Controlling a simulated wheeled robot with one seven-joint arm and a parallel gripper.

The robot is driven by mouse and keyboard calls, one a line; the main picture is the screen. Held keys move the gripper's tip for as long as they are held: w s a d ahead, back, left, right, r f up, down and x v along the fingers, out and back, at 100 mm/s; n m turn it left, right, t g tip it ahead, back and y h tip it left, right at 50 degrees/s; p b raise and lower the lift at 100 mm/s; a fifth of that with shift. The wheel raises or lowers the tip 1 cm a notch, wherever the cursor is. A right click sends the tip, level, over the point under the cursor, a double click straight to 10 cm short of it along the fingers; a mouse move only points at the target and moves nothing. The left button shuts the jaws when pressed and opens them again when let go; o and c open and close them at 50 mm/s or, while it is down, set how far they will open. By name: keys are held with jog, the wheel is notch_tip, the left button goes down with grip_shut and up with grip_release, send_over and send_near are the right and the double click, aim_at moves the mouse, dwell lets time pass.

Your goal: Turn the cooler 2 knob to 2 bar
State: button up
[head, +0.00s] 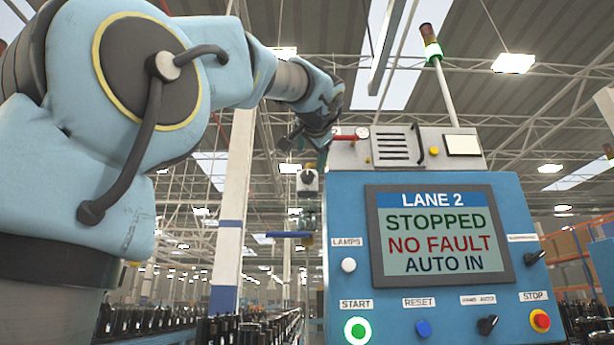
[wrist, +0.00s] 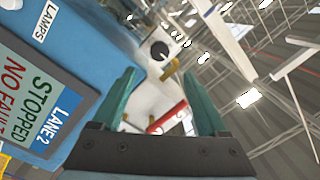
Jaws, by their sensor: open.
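A round black knob (wrist: 160,50) sits on a pale unit beyond my fingertips in the wrist view. A small pale box with a dark round part (head: 308,178) hangs left of the panel in the head view and may be the same unit. No cooler 2 label or bar scale is readable, so I cannot tell the setting. My gripper (wrist: 159,74) is open, with teal fingers apart and nothing between them. In the head view my gripper (head: 318,148) is small, just above the pale box and left of the panel top.
A blue lane 2 panel (head: 345,215) stands right, its screen (head: 440,235) reading stopped, no fault, auto in. A red pipe (wrist: 167,116) and a brass-coloured part (wrist: 170,70) lie near the knob. A small gauge (head: 362,133) tops the panel. Dark bottles (head: 250,328) line the lower left.

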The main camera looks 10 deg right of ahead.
aim_at(308, 175)
jog(key=w+p, duration=0.1)
jog(key=w, duration=0.2)
jog(key=w+d+p, duration=0.1)
jog(key=w, duration=0.3)
jog(key=w+p, duration=0.2)
jog(key=w, duration=0.1)
jog(key=shift+w+d, duration=0.15)
jog(key=shift+w, duration=0.1)
grip_shut()
